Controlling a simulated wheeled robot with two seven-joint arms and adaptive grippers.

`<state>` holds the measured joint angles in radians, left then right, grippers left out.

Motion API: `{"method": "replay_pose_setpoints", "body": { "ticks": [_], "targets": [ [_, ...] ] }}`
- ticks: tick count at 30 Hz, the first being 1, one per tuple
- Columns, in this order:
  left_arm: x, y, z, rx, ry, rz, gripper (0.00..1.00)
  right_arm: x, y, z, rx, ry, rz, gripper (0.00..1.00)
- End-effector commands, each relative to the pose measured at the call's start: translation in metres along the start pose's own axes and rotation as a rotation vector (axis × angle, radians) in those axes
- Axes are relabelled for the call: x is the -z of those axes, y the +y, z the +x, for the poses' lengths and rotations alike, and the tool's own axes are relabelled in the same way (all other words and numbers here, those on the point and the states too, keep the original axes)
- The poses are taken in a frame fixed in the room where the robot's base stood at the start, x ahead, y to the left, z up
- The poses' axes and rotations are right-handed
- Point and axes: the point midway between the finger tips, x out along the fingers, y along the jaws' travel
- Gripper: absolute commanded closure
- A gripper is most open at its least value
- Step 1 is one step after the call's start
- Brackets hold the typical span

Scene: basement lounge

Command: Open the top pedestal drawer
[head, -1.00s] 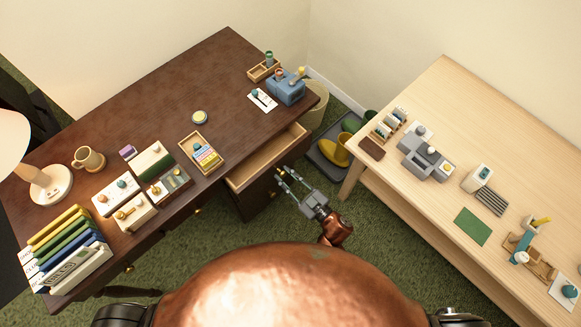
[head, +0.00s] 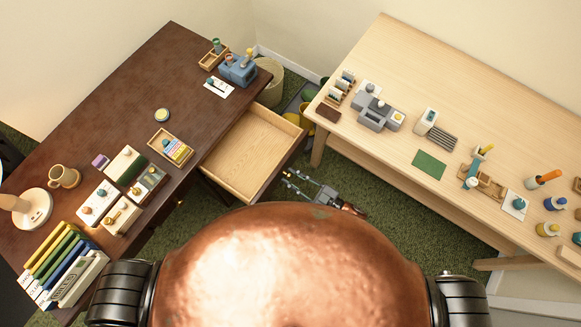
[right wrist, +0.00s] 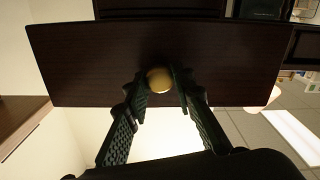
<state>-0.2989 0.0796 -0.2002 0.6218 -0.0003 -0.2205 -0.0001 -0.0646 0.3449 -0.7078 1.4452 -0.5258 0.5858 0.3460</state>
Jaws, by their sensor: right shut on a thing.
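The top pedestal drawer (head: 250,153) stands well out from the dark desk (head: 120,85), and its light wood inside is empty. In the right wrist view its dark front (right wrist: 90,60) fills the upper middle, with a round brass knob (right wrist: 160,79) between the fingers. My right gripper (head: 288,178) is at the drawer's front, low beside it. It is shut on the knob, one finger on each side. My left gripper is not in view.
A pale wood table (head: 420,75) stands to the right, with a grey device (head: 375,113) and a green mat (head: 429,164) on it. A woven basket (head: 270,85) is behind the drawer. Green carpet (head: 345,185) lies between desk and table.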

Motion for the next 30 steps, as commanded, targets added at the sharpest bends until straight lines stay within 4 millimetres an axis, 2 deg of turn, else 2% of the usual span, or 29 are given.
{"method": "replay_pose_setpoints", "body": {
  "ticks": [10, 11, 18, 26, 30],
  "targets": [
    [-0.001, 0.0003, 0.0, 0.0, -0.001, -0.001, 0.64, -0.0008, 0.0001, -0.0009, 0.0, -0.001, 0.0, 1.0],
    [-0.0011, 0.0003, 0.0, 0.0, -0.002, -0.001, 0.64, -0.0008, 0.0001, -0.0009, 0.0, -0.001, 0.0, 0.76],
    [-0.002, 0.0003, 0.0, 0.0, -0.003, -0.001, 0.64, -0.0004, 0.0, -0.0009, 0.0, 0.0, 0.0, 0.59],
    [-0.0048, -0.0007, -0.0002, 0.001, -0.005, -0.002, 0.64, -0.0002, 0.0, -0.0011, 0.0, 0.0, 0.0, 0.59],
    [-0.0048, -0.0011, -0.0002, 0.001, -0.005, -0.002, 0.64, -0.001, -0.0002, -0.0099, -0.001, -0.002, 0.001, 0.59]
  ]
}}
